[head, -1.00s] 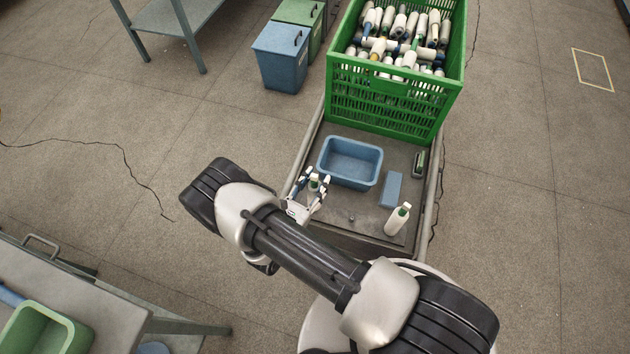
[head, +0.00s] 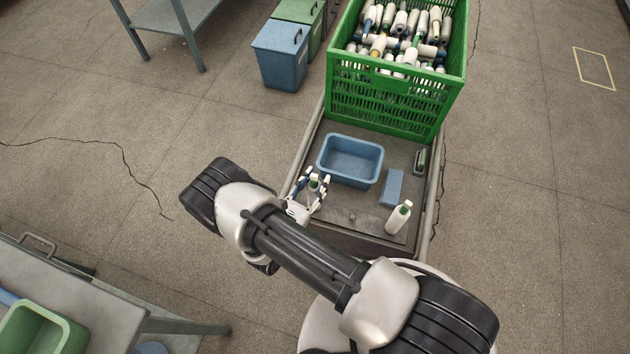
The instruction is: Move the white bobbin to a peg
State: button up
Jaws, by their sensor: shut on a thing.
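My gripper (head: 312,188) is low over the left side of the cart top, left of the blue tub. Its fingers are shut on a small white bobbin (head: 313,181) with a green part, mostly hidden between them. I cannot tell whether the bobbin touches the cart top. I cannot make out a clear peg.
The blue tub (head: 376,163) is empty. A blue block (head: 393,187) and a dark green-topped item (head: 420,161) lie right of it. A green crate (head: 392,107) full of bobbins stands behind.

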jog(key=shift+f, duration=0.25)
jog(key=o, duration=1.2)
jog(key=shift+c, duration=0.2)
jog(key=v, duration=1.2)
